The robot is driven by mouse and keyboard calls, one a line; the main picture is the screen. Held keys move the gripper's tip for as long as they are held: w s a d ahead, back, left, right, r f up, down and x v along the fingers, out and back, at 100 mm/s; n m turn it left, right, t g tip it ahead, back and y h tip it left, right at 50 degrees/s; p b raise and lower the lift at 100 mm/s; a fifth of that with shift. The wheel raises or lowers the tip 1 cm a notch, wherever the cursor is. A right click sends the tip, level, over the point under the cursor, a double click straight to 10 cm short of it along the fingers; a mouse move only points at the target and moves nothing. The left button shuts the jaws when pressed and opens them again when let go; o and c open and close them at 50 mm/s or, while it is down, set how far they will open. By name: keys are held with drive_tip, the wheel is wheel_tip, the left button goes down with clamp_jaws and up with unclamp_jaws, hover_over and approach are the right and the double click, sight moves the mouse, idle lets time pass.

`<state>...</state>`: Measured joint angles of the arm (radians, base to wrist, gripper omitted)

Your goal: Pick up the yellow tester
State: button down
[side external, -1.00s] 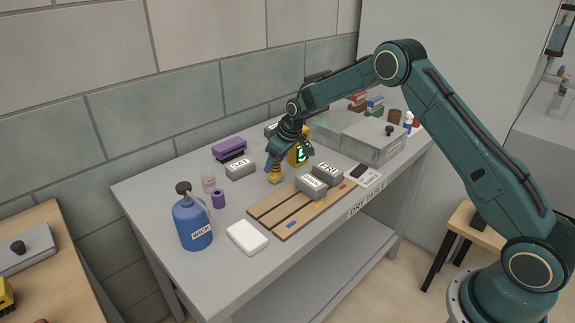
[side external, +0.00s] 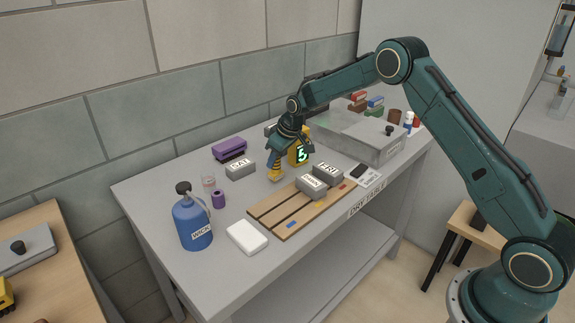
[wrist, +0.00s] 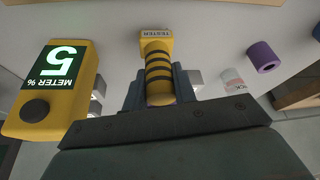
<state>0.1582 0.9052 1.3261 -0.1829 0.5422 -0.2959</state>
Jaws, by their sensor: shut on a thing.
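The yellow tester (side external: 276,174) has dark bands and stands on the grey table. In the wrist view the tester (wrist: 157,62) shows its label end at the top, and its body lies between the two fingers. My gripper (side external: 274,158) is shut on the tester from above. In the wrist view both fingers of my gripper (wrist: 159,90) press in at the sides of the banded body. I cannot tell whether the tester's foot still touches the table.
A yellow meter (side external: 300,150) with a lit display stands close behind the gripper; it is large in the wrist view (wrist: 50,88). Labelled grey bricks (side external: 240,170) and a slatted wooden rack (side external: 283,213) are near. A blue bottle (side external: 192,222) and purple roll (side external: 218,198) stand left.

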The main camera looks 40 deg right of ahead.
wheel_tip(320, 180, up, 19)
idle(0.5)
drive_tip(key=shift+r, duration=0.25)
idle(0.4)
wheel_tip(320, 180, down, 20)
idle(1.2)
drive_tip(key=shift+f, duration=0.15)
drive_tip(key=c, duration=1.1)
unclamp_jaws()
